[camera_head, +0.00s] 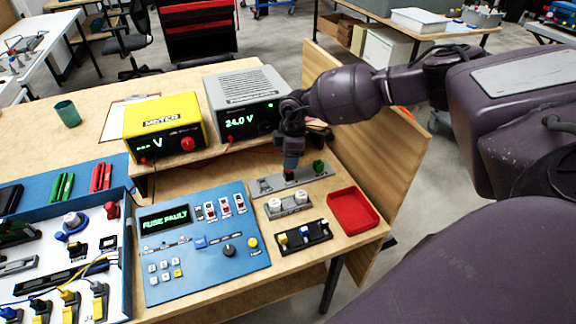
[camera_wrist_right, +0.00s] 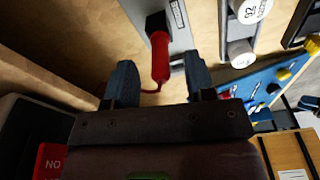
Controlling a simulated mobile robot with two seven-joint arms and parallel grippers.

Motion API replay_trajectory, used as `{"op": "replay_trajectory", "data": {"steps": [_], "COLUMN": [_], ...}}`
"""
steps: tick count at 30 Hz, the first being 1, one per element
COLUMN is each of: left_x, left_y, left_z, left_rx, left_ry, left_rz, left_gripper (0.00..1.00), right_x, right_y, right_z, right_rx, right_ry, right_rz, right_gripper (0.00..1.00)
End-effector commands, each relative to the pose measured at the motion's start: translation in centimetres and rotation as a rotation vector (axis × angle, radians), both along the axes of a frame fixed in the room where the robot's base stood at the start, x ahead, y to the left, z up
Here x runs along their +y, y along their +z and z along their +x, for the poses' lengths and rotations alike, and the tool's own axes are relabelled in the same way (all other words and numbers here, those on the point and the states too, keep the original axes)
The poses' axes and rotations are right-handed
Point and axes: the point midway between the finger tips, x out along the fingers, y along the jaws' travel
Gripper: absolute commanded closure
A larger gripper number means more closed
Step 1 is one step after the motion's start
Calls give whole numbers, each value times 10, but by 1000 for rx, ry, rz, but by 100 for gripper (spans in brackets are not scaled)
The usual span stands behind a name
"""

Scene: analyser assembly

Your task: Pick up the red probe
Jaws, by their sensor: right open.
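The red probe (camera_wrist_right: 160,58) stands in a grey holder strip (camera_wrist_right: 182,35), its dark end at the strip and a red lead at its other end. In the head view only a little of the red probe (camera_head: 289,177) shows under my right gripper (camera_head: 291,160). In the right wrist view my right gripper (camera_wrist_right: 160,75) is open, with one blue-grey finger on each side of the probe. Gaps show between the probe and both fingers. My left gripper is not in view.
A green piece (camera_head: 318,166) stands on the same strip. A red tray (camera_head: 352,211) lies to the right. The grey 24.0 V supply (camera_head: 240,92) and yellow meter (camera_head: 162,128) stand behind. A blue panel reading FUSE FAULT (camera_head: 205,262) lies in front.

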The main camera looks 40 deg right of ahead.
Motion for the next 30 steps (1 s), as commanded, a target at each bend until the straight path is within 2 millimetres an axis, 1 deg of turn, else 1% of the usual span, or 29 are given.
{"op": "replay_trajectory", "data": {"steps": [1,3,5,7,13,21,23,30], "left_x": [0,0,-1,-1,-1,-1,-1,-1], "left_y": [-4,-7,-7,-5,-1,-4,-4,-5], "left_z": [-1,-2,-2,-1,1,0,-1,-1], "left_rx": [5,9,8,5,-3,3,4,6], "left_ry": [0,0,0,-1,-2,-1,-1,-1], "left_rz": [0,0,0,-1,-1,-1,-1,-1], "left_gripper": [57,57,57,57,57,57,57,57], "right_x": [0,2,2,2,2,2,2,2], "right_y": [-11,-21,-27,-29,-28,-28,-28,-28], "right_z": [-2,-2,-1,-1,0,0,0,0], "right_rx": [4,6,4,2,0,1,1,1], "right_ry": [0,0,-1,-1,0,0,0,0], "right_rz": [0,-1,-1,0,0,0,0,0], "right_gripper": [50,50,50,50,50,91,100,100]}}
